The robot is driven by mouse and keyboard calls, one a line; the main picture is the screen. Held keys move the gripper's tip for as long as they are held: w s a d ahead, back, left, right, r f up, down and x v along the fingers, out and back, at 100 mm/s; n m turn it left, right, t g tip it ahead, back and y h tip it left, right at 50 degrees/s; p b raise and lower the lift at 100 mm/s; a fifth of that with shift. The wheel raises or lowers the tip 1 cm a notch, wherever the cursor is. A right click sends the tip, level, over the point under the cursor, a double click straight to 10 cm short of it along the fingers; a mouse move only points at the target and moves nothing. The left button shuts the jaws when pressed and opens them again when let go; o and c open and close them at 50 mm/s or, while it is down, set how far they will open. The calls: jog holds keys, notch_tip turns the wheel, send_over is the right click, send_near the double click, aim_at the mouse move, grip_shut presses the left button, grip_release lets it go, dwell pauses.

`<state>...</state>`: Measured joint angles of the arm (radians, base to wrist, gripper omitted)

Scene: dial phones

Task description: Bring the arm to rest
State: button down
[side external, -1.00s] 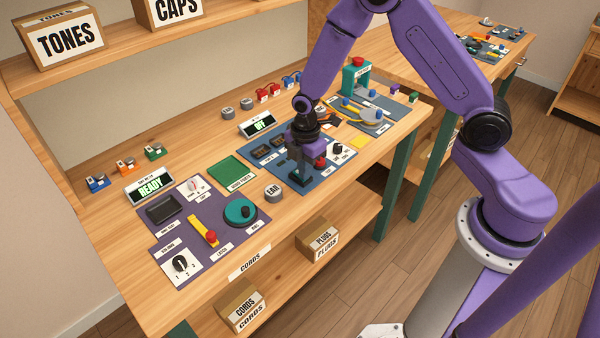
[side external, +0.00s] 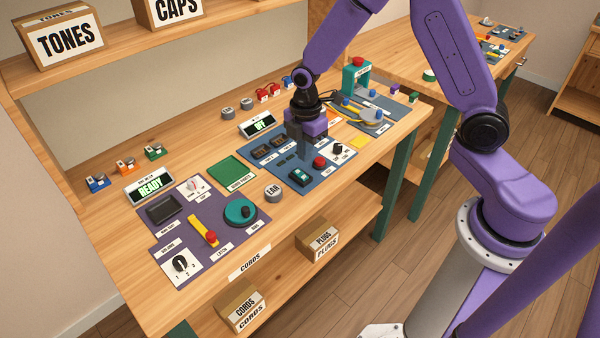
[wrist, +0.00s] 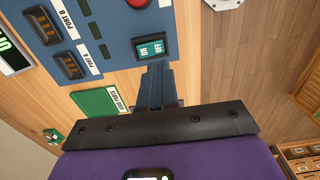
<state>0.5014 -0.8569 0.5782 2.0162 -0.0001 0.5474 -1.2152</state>
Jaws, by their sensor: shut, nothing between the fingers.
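My gripper (side external: 305,150) hangs above the blue mat (side external: 325,182) in the middle of the bench. In the wrist view its fingers (wrist: 156,80) are closed together and hold nothing. A green rocker switch marked ON and OFF (wrist: 150,48) lies just beyond the fingertips in that view. The switch also shows in the side view (side external: 300,175), in front of the gripper and apart from it. A red button (side external: 319,162) sits beside the switch. Two dark ports (side external: 262,152) lie to the left on the mat.
A purple mat (side external: 190,245) with a teal dial (side external: 240,212) and a yellow lever is at the left. A green tray (side external: 232,171) and a grey EAR cap (side external: 273,194) lie between the mats. A teal stand (side external: 356,78) rises at the far right. A shelf with boxes runs behind.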

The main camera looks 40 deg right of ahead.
jog(key=shift+r, duration=0.45)
jog(key=s+a+r+m, duration=0.35)
jog(key=s+r, duration=0.55)
jog(key=s, duration=0.6)
jog(key=s+d+r+m, duration=0.1)
jog(key=s+d+r, duration=0.1)
jog(key=s, duration=0.4)
jog(key=s+d+r+m, duration=0.1)
jog(key=s, duration=0.5)
jog(key=shift+s+d+r, duration=0.3)
jog(key=shift+d+r, duration=0.05)
